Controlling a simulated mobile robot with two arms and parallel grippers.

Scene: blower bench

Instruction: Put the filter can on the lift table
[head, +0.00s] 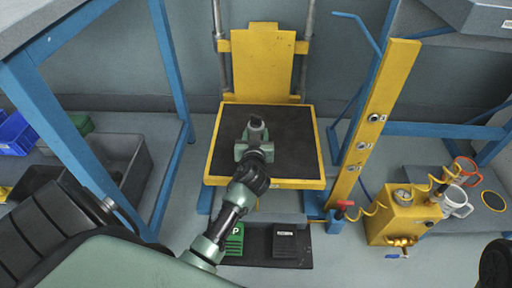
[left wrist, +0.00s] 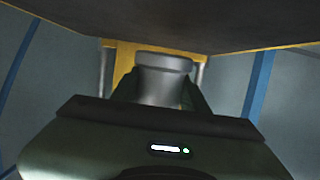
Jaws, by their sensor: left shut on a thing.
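The filter can (head: 257,130), a small grey cylinder, is held in my left gripper (head: 256,146), which is shut on it. In the head view the gripper and can are seen against the black top of the lift table (head: 296,145), near its middle. The lift table has a yellow rim and a yellow back plate. In the left wrist view the can (left wrist: 163,82) stands between the dark fingers (left wrist: 160,98). The can's lower part is hidden, and I cannot tell whether it touches the table top. My right gripper is not in view.
A green pedal (head: 235,240) and a black pedal (head: 285,242) sit below the table front. Blue bench legs (head: 172,70) and grey bins (head: 125,165) are left.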

